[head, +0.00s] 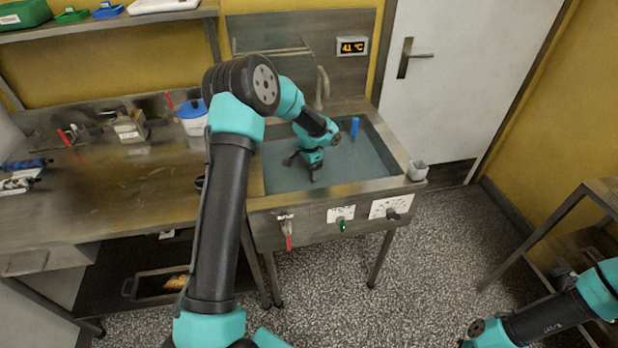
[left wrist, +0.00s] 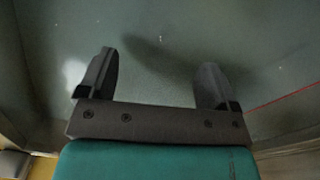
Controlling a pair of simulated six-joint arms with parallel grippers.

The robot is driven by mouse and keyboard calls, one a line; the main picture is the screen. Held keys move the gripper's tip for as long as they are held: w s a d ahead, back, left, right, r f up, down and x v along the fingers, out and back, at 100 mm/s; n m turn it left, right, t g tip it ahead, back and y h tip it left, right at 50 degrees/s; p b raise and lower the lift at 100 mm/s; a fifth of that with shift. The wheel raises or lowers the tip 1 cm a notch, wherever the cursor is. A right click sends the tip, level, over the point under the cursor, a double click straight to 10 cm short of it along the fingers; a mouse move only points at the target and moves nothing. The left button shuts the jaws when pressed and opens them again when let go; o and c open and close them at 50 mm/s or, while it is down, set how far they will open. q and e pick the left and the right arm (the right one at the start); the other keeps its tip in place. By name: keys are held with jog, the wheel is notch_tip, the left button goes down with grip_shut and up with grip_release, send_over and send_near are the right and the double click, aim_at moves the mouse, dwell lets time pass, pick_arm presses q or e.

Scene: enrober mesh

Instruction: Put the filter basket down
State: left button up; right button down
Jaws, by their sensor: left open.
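My left gripper (head: 303,168) reaches down into the grey-green sink basin (head: 372,160). In the left wrist view its two dark fingers (left wrist: 160,60) stand wide apart with nothing between them, over the basin's murky grey-green surface. I cannot make out a filter basket for certain in either view. A small grey cup-like container (head: 418,170) stands on the sink's right front corner; I cannot tell whether it is the basket. My right gripper is not in view; only part of that arm shows at the lower right.
A blue cylinder (head: 355,126) stands at the basin's back. The tap (head: 322,88) rises behind it. A white tub with a blue lid (head: 193,115) stands on the steel bench (head: 150,180) at left. A metal rack (head: 570,225) stands at right. The floor between is clear.

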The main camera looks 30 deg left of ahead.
pick_arm(q)
jog(key=shift+r, duration=1.25)
